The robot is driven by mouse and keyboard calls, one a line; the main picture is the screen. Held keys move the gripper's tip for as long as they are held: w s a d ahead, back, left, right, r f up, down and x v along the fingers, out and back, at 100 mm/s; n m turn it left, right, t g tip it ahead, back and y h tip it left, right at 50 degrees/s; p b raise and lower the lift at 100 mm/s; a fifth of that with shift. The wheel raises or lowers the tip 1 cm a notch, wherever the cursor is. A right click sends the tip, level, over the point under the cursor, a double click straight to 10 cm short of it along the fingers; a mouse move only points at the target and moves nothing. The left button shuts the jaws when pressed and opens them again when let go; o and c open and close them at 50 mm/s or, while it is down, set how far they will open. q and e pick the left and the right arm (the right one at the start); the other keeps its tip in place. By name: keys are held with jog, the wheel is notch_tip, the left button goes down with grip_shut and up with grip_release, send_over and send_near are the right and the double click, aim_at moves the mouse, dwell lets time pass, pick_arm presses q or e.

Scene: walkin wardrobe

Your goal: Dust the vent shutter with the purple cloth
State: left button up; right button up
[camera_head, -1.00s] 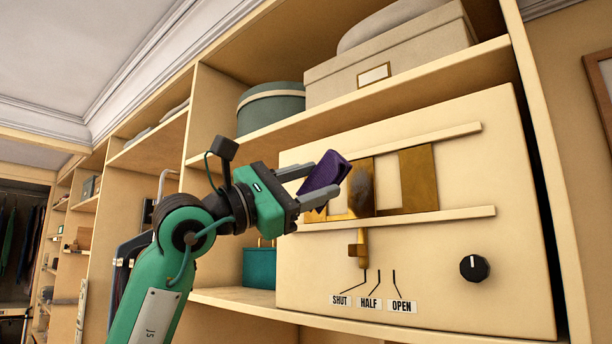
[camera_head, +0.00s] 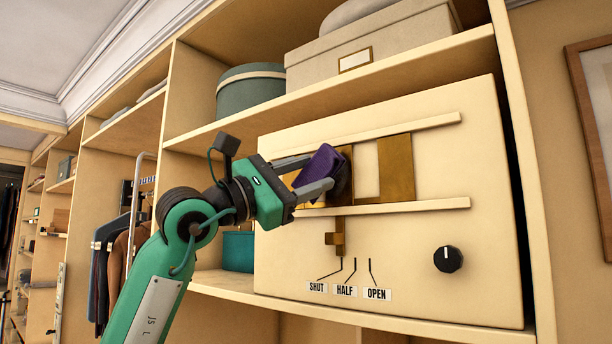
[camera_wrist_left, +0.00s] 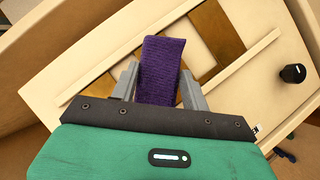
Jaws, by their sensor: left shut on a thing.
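The purple cloth (camera_head: 322,172) is folded and held between the fingers of my left gripper (camera_head: 312,174). It also shows in the left wrist view (camera_wrist_left: 161,70), standing out beyond the fingertips. The vent shutter is a row of brass slats (camera_head: 396,168) between two cream rails on a cream panel (camera_head: 420,250). The cloth is in front of the left part of the slats and hides some of them; I cannot tell if it touches. A brass lever (camera_head: 336,236) hangs below the lower rail, nearest the SHUT label (camera_head: 317,287). My right gripper is out of view.
A black knob (camera_head: 448,259) sits on the panel's lower right. A shelf above holds a beige box (camera_head: 375,60) and a round green box (camera_head: 250,95). A teal box (camera_head: 238,252) stands left of the panel. Hanging clothes (camera_head: 115,265) are farther left.

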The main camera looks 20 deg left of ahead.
pick_arm(q)
jog(key=shift+w, duration=0.2)
jog(key=shift+w+d, duration=0.1)
jog(key=shift+w, duration=0.1)
jog(key=shift+w+d, duration=0.1)
jog(key=shift+w, duration=0.1)
jog(key=shift+w+d, duration=0.1)
jog(key=shift+w, duration=0.15)
jog(key=shift+s+d, duration=0.1)
